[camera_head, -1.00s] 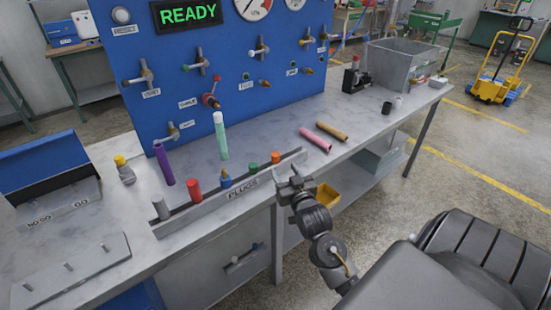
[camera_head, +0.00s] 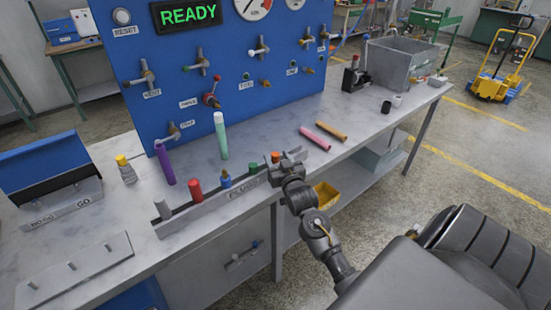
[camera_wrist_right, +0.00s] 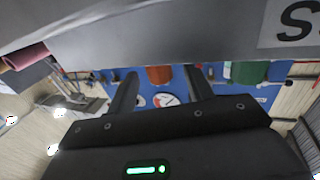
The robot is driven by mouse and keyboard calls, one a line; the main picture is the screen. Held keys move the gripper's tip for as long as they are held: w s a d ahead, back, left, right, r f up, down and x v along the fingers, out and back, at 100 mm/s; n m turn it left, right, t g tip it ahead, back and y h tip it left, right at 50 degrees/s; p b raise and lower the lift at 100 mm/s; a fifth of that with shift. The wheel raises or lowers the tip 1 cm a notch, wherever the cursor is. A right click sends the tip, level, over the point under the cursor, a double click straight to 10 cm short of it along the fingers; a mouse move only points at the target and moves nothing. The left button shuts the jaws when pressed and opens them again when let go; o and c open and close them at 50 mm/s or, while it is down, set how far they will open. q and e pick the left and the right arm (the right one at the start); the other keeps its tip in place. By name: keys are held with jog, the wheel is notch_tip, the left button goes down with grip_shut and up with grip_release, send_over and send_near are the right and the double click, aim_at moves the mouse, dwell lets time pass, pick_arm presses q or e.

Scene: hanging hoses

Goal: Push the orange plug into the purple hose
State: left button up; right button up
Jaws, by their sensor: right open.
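The orange plug (camera_head: 275,156) sits at the right end of the PLUGS rack (camera_head: 208,205), partly hidden by my gripper in the head view. My right gripper (camera_head: 277,167) is open at the rack's front right end, close to the orange plug. In the right wrist view the orange plug (camera_wrist_right: 159,75) shows between the two spread fingers, not gripped. I cannot tell whether the fingertips reach past it. My left gripper is not in view.
The rack also holds green (camera_head: 253,168), blue (camera_head: 226,179), red (camera_head: 195,190) and grey (camera_head: 163,209) plugs. A mint hose (camera_head: 221,137) stands behind it. A blue panel (camera_head: 220,90) rises behind.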

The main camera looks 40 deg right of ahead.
jog(key=c, duration=1.1)
jog(key=shift+o, duration=0.2)
